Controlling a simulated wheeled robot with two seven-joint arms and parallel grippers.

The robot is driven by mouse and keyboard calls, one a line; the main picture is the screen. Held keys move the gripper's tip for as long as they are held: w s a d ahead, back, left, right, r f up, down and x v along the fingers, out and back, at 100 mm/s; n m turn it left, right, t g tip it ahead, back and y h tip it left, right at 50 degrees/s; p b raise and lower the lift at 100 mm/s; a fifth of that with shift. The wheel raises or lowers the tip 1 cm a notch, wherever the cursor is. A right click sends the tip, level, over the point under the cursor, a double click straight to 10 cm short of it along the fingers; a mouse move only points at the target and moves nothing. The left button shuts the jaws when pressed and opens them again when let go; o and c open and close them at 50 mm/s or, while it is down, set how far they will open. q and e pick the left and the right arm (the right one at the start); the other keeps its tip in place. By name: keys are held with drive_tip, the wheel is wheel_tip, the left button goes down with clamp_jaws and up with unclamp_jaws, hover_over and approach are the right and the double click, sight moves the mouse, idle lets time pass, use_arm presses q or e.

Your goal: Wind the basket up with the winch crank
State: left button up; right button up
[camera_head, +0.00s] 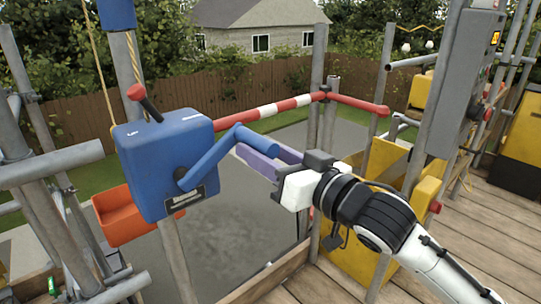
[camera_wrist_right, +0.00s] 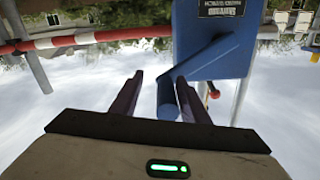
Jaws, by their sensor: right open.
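The blue winch (camera_head: 160,165) is a box mounted on a grey post, with a dark lever with a red knob on top. Its blue crank (camera_head: 212,158) slopes up to the right from the hub and ends in a round handle (camera_head: 258,142). My right gripper (camera_head: 254,152), with purple fingers, is open at the handle. In the wrist view the handle (camera_wrist_right: 167,100) shows between the two fingers, closer to the right one; contact cannot be told. An orange basket (camera_head: 118,218) is partly hidden behind the winch. My left gripper is not in view.
A red and white rail (camera_head: 270,109) runs behind the crank. Grey scaffold tubes (camera_head: 50,164) stand at the left. A grey cabinet (camera_head: 465,75) and yellow panels (camera_head: 385,165) stand at the right. A wooden deck (camera_head: 480,225) lies at the lower right.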

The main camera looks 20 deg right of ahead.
use_arm(q)
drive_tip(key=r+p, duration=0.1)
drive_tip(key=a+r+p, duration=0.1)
drive_tip(key=p, duration=0.1)
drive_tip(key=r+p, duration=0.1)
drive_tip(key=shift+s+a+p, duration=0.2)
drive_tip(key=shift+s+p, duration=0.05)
drive_tip(key=shift+p, duration=0.15)
use_arm(e)
drive_tip(key=v, duration=1)
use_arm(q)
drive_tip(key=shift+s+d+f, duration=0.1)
use_arm(e)
drive_tip(key=shift+d, duration=0.1)
wheel_tip(320, 180, down, 22)
drive_tip(key=s+d+m+g+h, duration=0.1)
drive_tip(key=s+d+g+h, duration=0.1)
drive_tip(key=g+h, duration=0.15)
drive_tip(key=s+a+f+g, duration=0.1)
drive_tip(key=s+f+g, duration=0.1)
drive_tip(key=s+f, duration=0.5)
drive_tip(key=s+a+f+g+h, duration=0.1)
drive_tip(key=s+f+g, duration=0.1)
drive_tip(key=s+f, duration=0.6)
wheel_tip(320, 180, down, 6)
drive_tip(key=shift+s+a+f+n, duration=0.2)
drive_tip(key=shift+s+n, duration=0.1)
drive_tip(key=shift+s, duration=0.05)
